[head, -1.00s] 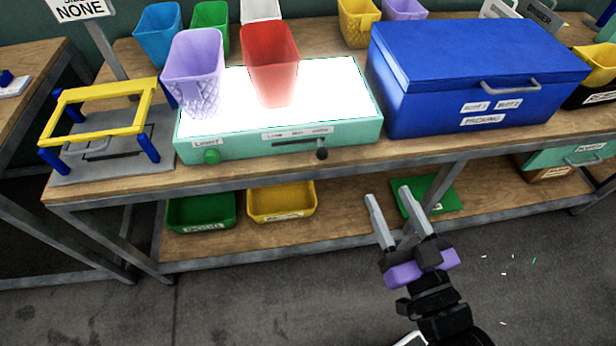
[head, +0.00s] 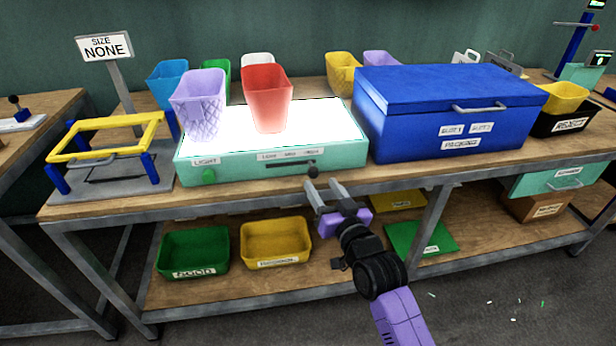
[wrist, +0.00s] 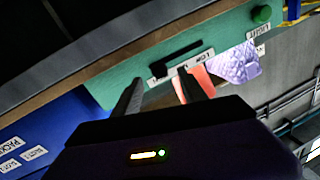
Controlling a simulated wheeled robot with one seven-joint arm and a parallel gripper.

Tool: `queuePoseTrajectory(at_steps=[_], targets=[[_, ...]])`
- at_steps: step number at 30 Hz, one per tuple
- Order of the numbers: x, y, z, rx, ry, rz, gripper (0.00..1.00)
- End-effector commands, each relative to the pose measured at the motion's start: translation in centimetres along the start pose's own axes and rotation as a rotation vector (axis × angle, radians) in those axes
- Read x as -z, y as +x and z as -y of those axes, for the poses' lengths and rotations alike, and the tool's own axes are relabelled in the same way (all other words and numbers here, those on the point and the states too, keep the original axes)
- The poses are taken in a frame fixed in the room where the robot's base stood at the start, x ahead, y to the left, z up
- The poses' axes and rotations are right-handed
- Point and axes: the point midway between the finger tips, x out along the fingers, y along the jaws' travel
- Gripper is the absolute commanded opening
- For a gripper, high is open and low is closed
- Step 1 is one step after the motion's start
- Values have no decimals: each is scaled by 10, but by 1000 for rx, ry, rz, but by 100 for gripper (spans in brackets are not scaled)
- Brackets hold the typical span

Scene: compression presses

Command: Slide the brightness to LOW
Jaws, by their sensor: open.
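The light box (head: 235,168) is mint green with a glowing white top and stands on the bench. Its brightness slider has a dark knob (head: 313,172) at the right end of a short slot, by the HIGH end of the LOW, MED, HIGH label (head: 290,155). My gripper (head: 322,188) is open and empty, just in front of and below the knob, apart from it as far as I can tell. In the wrist view, the slider knob (wrist: 158,69) shows dark near my open fingers (wrist: 160,80), against the green front (wrist: 215,38).
A purple bin (head: 200,105) and a red bin (head: 267,98) stand on the glowing top. A green knob (head: 209,175) is at the box's left front. A blue case (head: 400,125) stands close on the right. The bench's front edge (head: 240,200) lies below the box.

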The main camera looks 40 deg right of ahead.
Motion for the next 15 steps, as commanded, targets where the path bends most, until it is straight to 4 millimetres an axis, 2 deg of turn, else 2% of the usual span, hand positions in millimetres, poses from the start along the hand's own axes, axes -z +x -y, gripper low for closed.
queuePoseTrajectory(at_steps=[9,15], targets=[[1,47,0,0,-2,-3,50],[1,64,0,0,-2,-2,50]])
